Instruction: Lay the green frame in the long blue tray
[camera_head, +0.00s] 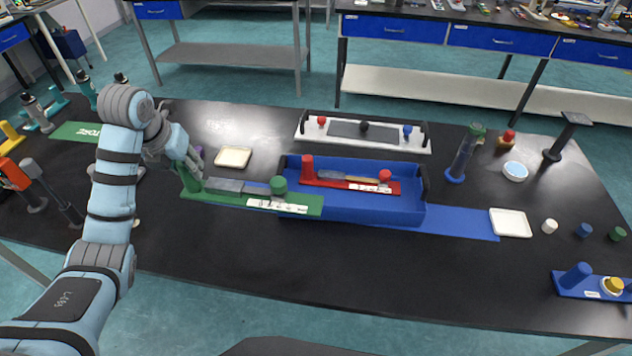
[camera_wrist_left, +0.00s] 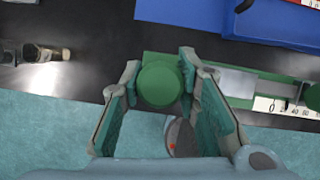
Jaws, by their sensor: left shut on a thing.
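The green frame (camera_head: 230,199) is a long flat bar with a grey inlay, a white scale label and a green knob. My left gripper (camera_head: 191,178) is shut on the green post at its left end. The wrist view shows this round post (camera_wrist_left: 160,84) between the two fingers (camera_wrist_left: 158,85). The frame's right end overlaps the left front part of the long blue tray (camera_head: 375,212); I cannot tell whether it touches the tray. A red frame (camera_head: 350,187) lies inside the tray, towards the back. The blue tray also shows in the wrist view (camera_wrist_left: 200,12). My right gripper is not in view.
A white tray (camera_head: 425,148) with a grey strip and coloured knobs stands behind the blue tray. A blue mat (camera_head: 465,222) extends right of it. A cream dish (camera_head: 233,157) lies behind the green frame. The black table front (camera_head: 380,265) is clear.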

